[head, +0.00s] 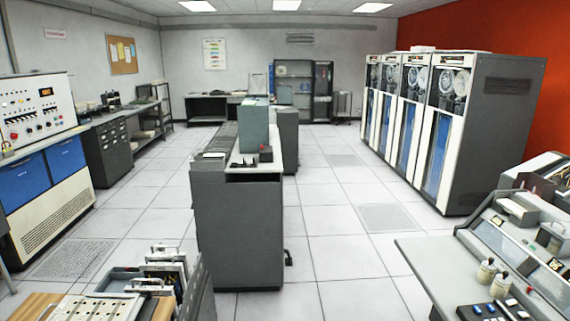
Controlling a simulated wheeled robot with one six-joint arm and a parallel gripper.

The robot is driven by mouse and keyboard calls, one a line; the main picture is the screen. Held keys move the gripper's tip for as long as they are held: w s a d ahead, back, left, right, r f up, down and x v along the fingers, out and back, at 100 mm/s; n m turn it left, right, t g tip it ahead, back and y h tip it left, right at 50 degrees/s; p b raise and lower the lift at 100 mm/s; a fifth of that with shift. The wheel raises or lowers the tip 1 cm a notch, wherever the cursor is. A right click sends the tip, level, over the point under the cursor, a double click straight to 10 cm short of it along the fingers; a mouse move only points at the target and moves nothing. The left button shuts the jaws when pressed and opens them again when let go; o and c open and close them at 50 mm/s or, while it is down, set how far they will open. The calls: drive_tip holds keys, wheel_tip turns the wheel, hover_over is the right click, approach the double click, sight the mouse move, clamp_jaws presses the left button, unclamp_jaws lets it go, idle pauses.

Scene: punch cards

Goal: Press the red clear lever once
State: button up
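No lever can be made out for certain as the red clear lever. A grey machine desk (412,262) at the lower right carries dark blocks with blue and white buttons (490,311). A tiny reddish spot (528,289) shows near these buttons, too small to identify. A small dark box with a reddish part (265,154) sits on top of the dark grey cabinet (236,235) in the middle. The control console (37,105) at the left has dials, a red display and small knobs. My gripper is not in view.
Tall tape cabinets (487,125) stand at the right by the red wall. A bench with open metal trays (165,270) is at the lower left. Two small bottles (486,271) stand on the right desk. The tiled floor (340,255) is clear between the middle cabinet and right desk.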

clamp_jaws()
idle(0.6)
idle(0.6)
